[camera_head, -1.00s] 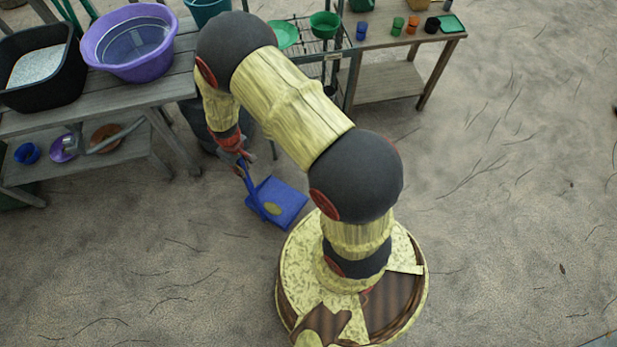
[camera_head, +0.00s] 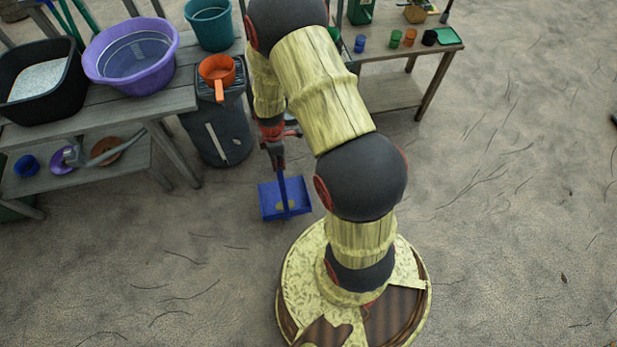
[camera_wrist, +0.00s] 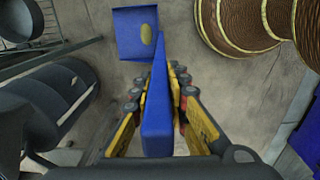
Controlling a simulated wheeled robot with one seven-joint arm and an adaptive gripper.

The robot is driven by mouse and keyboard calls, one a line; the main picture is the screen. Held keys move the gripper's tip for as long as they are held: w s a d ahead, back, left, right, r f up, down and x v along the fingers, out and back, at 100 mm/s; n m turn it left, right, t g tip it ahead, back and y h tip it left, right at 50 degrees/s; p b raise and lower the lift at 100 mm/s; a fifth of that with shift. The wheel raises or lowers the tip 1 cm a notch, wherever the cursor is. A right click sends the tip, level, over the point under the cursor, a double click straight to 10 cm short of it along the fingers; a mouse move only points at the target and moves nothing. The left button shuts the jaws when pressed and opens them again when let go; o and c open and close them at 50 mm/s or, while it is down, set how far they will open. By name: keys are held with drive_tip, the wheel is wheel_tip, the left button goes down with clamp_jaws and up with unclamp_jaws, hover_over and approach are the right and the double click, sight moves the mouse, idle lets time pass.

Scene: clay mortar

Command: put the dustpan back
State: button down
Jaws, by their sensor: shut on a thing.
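The blue dustpan (camera_head: 270,203) hangs from my gripper (camera_head: 275,160) in the head view, its handle running up into the jaws and its pan at the lower end. In the wrist view my gripper (camera_wrist: 158,100) is shut on the long blue handle, with a yellow-and-black finger on each side. The dustpan's pan (camera_wrist: 132,36) shows beyond the fingertips, with a yellowish oval mark on it. Whether the pan touches the ground cannot be told.
A dark bin (camera_head: 222,135) with an orange pot (camera_head: 217,72) on top stands left of my gripper. A wooden bench (camera_head: 150,104) with a purple tub (camera_head: 130,82) is at the left. Another table (camera_head: 425,48) stands behind right. Sandy ground in front is clear.

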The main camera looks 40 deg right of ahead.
drive_tip(key=s+d+f+b, duration=0.5)
drive_tip(key=d+f, duration=0.5)
drive_tip(key=f, duration=0.2)
drive_tip(key=shift+s+d, duration=0.3)
drive_tip(key=shift+d, duration=0.05)
drive_tip(key=shift+f, duration=0.2)
drive_tip(key=c, duration=1.8)
unclamp_jaws()
drive_tip(key=shift+o, duration=0.3)
drive_tip(key=shift+r, duration=0.1)
